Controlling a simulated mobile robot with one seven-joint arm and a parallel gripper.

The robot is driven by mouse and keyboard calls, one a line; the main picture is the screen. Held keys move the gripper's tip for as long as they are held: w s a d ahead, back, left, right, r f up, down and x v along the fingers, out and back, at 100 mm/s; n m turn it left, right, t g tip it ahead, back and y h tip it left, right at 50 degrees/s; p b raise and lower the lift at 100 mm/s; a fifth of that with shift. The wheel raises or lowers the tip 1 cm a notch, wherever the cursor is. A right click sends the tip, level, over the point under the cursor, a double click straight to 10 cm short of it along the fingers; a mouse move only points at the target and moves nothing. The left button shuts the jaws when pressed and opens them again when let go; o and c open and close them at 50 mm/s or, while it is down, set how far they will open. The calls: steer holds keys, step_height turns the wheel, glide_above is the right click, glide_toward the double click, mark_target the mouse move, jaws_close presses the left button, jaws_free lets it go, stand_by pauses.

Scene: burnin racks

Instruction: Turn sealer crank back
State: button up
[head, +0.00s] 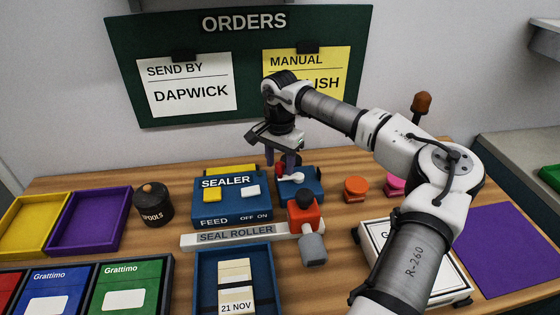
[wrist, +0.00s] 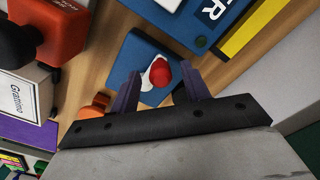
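The blue sealer (head: 225,211) sits on the wooden bench, with FEED and OFF ON labels on its front. To its right, a blue crank base (head: 313,186) carries a white crank arm (head: 293,177) with a red knob (head: 279,169). In the wrist view the red knob (wrist: 161,73) and white crank arm (wrist: 148,80) show between my two purple fingers. My gripper (head: 284,164) is open, pointing down over the crank, with a finger on either side of the knob and gaps visible. I cannot tell whether the fingertips reach down to the knob's height.
A red and black tool (head: 304,215) stands in front of the crank base, by the seal roller strip (head: 238,237). An orange knob-like item (head: 356,187) stands to the right. A dark pot (head: 153,204) and trays are left. The order board (head: 245,90) is behind.

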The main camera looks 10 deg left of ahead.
steer(key=shift+r, duration=0.1)
step_height(320, 180, up, 14)
steer(key=b, duration=0.2)
steer(key=shift+f, duration=0.2)
stand_by(0.4)
